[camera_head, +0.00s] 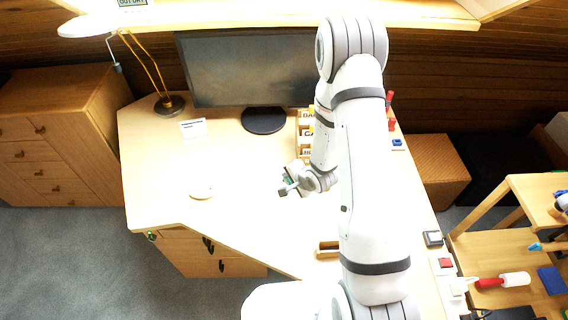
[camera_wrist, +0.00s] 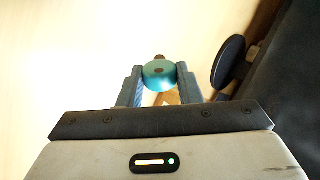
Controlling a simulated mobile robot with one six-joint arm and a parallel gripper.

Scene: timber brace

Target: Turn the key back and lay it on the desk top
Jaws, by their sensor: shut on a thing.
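My gripper (camera_wrist: 160,75) is shut on a teal round-headed piece with a small brass-coloured end, which looks like the key (camera_wrist: 159,72). In the head view my gripper (camera_head: 288,188) is above the middle of the desk top (camera_head: 235,160), and only a speck of teal shows there. The key is out in the open between the fingers, away from the drawer unit. The drawer unit (camera_head: 195,250) under the desk's front left has a small round greenish fitting (camera_head: 151,236) at its upper left, possibly a lock. My arm hides part of the desk's right side.
A monitor (camera_head: 245,70) on a round dark base (camera_head: 264,120) stands at the back. A desk lamp (camera_head: 170,104), a white card (camera_head: 193,128) and a pale round object (camera_head: 201,192) are to the left. A wooden organiser (camera_head: 304,140) stands close behind my gripper.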

